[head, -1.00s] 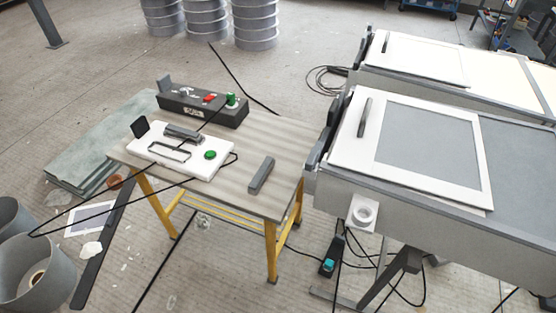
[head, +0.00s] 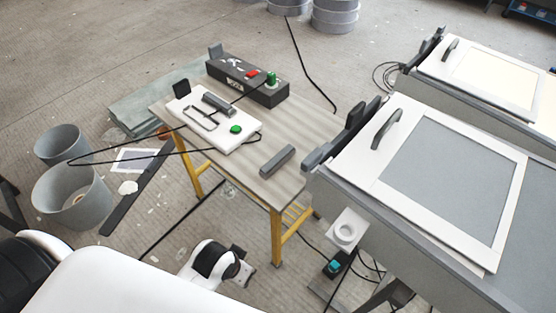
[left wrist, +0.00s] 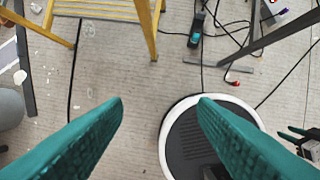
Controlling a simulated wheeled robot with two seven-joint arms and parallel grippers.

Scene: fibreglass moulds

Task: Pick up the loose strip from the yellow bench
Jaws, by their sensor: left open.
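The loose strip (head: 277,160), a short grey bar, lies flat near the right front corner of the bench top. The bench (head: 290,190) has a striped grey-beige top and yellow legs. My left arm comes in low from the left in the head view, below and in front of the bench, apart from the strip. The strip is not visible there; yellow bench legs (left wrist: 150,28) show at the top. My right gripper (left wrist: 293,136) shows small at the right edge, its opening unclear.
A white panel with a green button (head: 236,129) and a dark control box (head: 247,78) stand on the bench behind the strip. A framed mould table (head: 450,170) stands close to the right. Buckets (head: 72,197) stand at the left; cables cross the floor.

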